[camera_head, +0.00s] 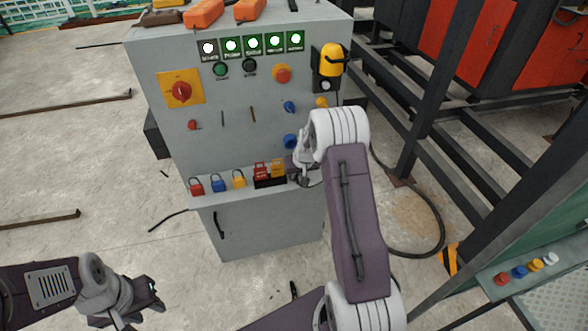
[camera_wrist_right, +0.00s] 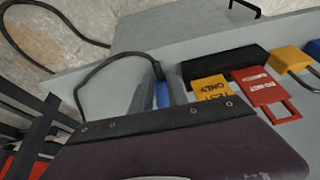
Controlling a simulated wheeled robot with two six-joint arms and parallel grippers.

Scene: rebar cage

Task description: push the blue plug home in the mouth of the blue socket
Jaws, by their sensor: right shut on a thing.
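My right gripper (camera_head: 297,172) is at the front ledge of the grey cabinet, just below the lower blue fitting. In the right wrist view, its fingers (camera_wrist_right: 160,94) are shut on the blue plug (camera_wrist_right: 162,95), with a dark cable running from it. The plug is hidden in the head view. Two blue fittings are on the cabinet's front: the lower, rounder one (camera_head: 290,141), which looks like the blue socket, and a smaller one (camera_head: 289,106) above. The plug is apart from both. My left gripper (camera_head: 152,293) is low at the left, empty, with its fingers apart.
Dark steel frames (camera_head: 435,90) stand at right.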

